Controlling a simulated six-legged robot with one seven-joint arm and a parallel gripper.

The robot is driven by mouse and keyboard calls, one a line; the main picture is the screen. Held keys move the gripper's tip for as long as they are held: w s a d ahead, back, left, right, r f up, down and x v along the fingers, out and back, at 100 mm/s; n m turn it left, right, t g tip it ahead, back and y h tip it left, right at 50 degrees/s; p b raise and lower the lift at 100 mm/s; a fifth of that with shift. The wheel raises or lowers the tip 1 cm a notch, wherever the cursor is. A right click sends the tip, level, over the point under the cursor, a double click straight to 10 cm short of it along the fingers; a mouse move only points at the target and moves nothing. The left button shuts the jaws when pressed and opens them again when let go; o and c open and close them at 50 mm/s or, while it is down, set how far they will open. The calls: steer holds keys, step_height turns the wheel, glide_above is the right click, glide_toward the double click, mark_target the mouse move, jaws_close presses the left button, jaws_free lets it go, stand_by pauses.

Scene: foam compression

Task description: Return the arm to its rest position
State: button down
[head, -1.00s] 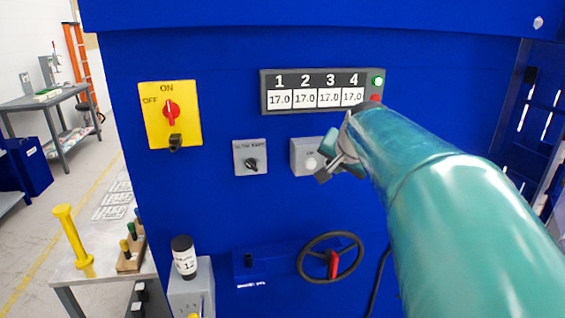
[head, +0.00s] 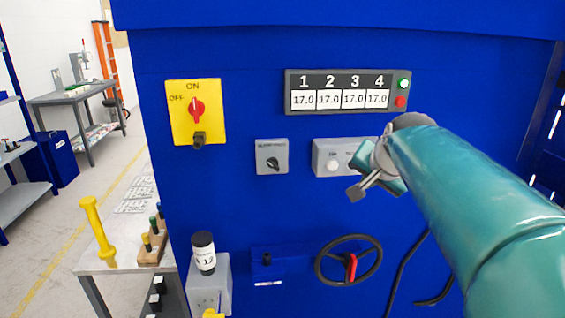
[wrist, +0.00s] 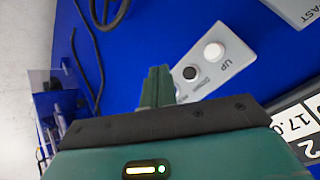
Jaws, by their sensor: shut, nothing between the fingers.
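My teal arm (head: 470,200) reaches in from the lower right in the head view. My gripper (head: 362,190) is in front of the blue machine (head: 230,220), by the right part of the grey button box (head: 325,157), and hides part of that box. In the wrist view my gripper's green fingers (wrist: 158,85) are together with nothing held. Beyond them are the white UP button (wrist: 213,51) and a dark button (wrist: 189,73) on the grey panel. I cannot tell the exact gap between fingers and panel.
A numbered display (head: 340,92) is above the box, with a yellow switch plate (head: 196,112) to the left. A handwheel (head: 349,260) is below. A small bench (head: 120,262) with a yellow post (head: 97,228) stands lower left. Open floor lies beyond it.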

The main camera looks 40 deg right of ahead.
steer(key=shift+a, duration=0.1)
stand_by(0.5)
steer(key=w+a+f+n+y, duration=0.2)
steer(key=a+f+n, duration=0.1)
steer(key=a, duration=0.6)
steer(key=w+a+f+n+y, duration=0.1)
steer(key=w+a+f+n, duration=0.2)
steer(key=a, duration=0.6)
steer(key=s+a+f+n+y, duration=0.1)
steer(key=s+a+f+n, duration=0.2)
steer(key=a, duration=0.5)
steer(key=s+a+f+n+g+y, duration=0.1)
steer(key=s+a+f+n, duration=0.2)
steer(key=a, duration=0.5)
steer(key=f+n, duration=0.1)
steer(key=n, duration=0.1)
steer(key=shift+a+f+n+g, duration=0.3)
steer(key=shift+a+f, duration=0.05)
steer(key=shift+a, duration=0.05)
steer(key=shift+s+d, duration=0.1)
